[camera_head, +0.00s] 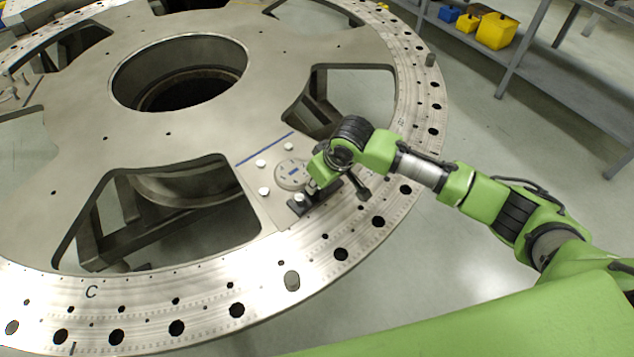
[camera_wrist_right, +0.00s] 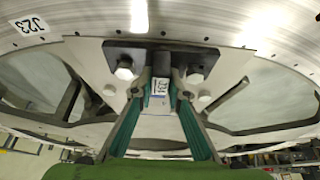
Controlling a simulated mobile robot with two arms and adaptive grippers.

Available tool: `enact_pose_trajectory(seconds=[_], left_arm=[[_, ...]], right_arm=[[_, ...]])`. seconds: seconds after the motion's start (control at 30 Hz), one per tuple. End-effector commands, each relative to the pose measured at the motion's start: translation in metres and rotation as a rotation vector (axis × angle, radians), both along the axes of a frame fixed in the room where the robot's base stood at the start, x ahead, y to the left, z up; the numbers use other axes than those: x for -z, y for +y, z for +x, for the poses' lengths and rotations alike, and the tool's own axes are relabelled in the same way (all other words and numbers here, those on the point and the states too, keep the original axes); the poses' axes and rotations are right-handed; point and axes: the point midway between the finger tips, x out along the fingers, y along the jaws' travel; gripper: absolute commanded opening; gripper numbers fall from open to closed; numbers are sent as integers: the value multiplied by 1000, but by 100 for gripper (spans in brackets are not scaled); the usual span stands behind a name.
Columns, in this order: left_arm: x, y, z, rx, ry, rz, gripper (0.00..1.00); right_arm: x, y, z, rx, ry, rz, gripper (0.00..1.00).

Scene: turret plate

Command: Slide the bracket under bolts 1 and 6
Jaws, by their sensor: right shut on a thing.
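The black bracket (camera_wrist_right: 204,58) lies flat at the inner edge of the plate's rim. In the wrist view, a bolt head (camera_wrist_right: 125,69) overlaps its left arm and another (camera_wrist_right: 195,76) is at its right arm. I cannot tell whether the bracket is fully under either bolt. My right gripper (camera_wrist_right: 160,88) is shut on the bracket's middle block, which carries a white label. In the head view, the right gripper (camera_head: 311,187) hides much of the bracket (camera_head: 298,209). More bolts (camera_head: 264,191) surround a round disc (camera_head: 291,175). I see no bolt numbers. My left gripper is not in view.
The large metal turret plate (camera_head: 190,130) has wide cut-outs and a round central hole. Its rim has many holes and several upright pegs (camera_head: 292,280). The floor between is clear.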

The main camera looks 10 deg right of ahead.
Motion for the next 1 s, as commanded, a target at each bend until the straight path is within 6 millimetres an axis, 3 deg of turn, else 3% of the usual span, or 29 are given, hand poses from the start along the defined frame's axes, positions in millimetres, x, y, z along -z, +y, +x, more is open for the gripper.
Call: enact_pose_trajectory(seconds=[0.47, 0.5, 0.57, 1.0], left_arm=[[-4, 0, 0, 0, 0, 0, 0], [-4, 0, 0, 0, 0, 0, 0], [-4, 0, 0, 0, 0, 0, 0], [-9, -1, 0, 1, 0, -1, 0]], right_arm=[[1, 1, 1, 1, -2, 3, 0], [1, 1, 1, 0, -2, 2, 17], [1, 1, 1, 0, -2, 2, 33], [-1, 0, -1, 0, 2, 0, 34]])
